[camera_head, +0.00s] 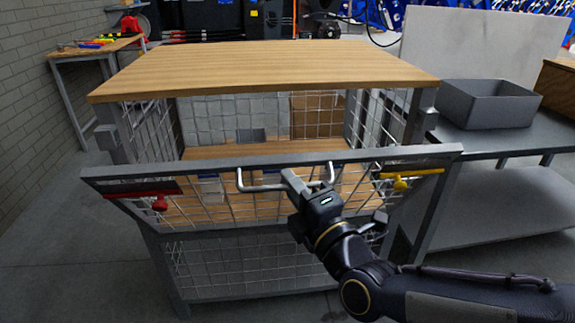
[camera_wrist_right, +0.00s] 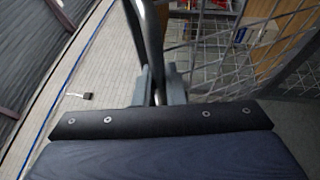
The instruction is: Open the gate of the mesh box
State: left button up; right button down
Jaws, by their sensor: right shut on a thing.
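The mesh box is a grey metal frame with wire mesh sides and a wooden top (camera_head: 260,62). Its front gate (camera_head: 200,163) is tilted outward, its top bar standing away from the box front, leaving a gap into the box below the wooden top. A bent metal handle (camera_head: 246,186) sits on the gate's top bar. My right gripper (camera_head: 291,180) is shut on the handle; the right wrist view also shows its fingers (camera_wrist_right: 158,90) around the handle bar (camera_wrist_right: 149,45). A red latch (camera_head: 159,203) and a yellow latch (camera_head: 400,185) hang at the gate's ends. My left gripper is out of view.
A grey metal table (camera_head: 500,140) with a grey bin (camera_head: 490,104) stands close on the right. A wooden workbench (camera_head: 82,50) with tools is at the back left, by a brick wall. The floor (camera_head: 70,270) at the front left is clear.

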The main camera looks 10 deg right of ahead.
jog(key=shift+s+f+b, duration=0.15)
jog(key=shift+s+f, duration=0.6)
jog(key=shift+s, duration=0.2)
jog(key=shift+s+f+b, duration=0.15)
jog(key=shift+s+f, duration=0.55)
jog(key=shift+s, duration=0.25)
